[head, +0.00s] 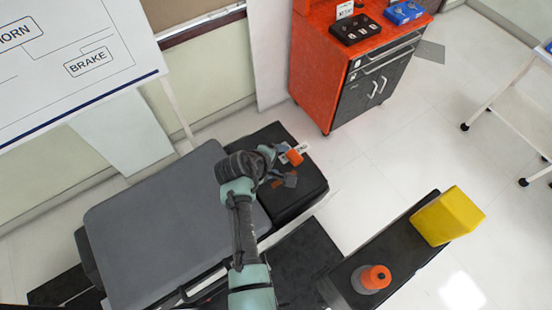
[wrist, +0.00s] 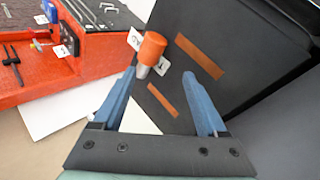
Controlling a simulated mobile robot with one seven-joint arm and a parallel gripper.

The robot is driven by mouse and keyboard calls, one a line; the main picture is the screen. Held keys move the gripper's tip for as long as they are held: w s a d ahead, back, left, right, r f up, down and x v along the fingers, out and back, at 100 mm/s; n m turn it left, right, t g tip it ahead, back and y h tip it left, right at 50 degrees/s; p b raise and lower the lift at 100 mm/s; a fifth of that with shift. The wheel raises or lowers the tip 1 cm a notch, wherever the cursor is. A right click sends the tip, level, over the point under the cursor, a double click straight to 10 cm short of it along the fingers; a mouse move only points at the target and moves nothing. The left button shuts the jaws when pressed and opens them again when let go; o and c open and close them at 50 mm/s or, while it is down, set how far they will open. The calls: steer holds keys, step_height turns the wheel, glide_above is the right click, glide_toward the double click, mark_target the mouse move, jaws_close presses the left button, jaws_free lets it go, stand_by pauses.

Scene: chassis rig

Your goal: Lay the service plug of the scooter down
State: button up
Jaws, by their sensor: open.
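The orange service plug (head: 294,156) is near the right edge of the black box-like part (head: 305,190) of the scooter. In the wrist view the plug (wrist: 151,48) has a pale grey end pointing down, with white tags next to it. My gripper (head: 283,167) is over this part. In the wrist view my gripper (wrist: 160,74) is open, its two blue fingers apart. The plug shows just beyond the left fingertip, not clasped; I cannot tell whether they touch. Two orange strips (wrist: 199,56) mark the black surface.
A grey deck (head: 165,215) lies left of my arm. A black bench (head: 345,278) at the lower right bears an orange-topped grey object (head: 373,278) and a yellow block (head: 446,215). A red cabinet (head: 340,60) stands behind. White floor lies between them.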

steer(key=b+v, duration=0.2)
steer(key=v, duration=1.1)
step_height(320, 180, up, 8)
steer(key=p, duration=0.8)
stand_by(0.7)
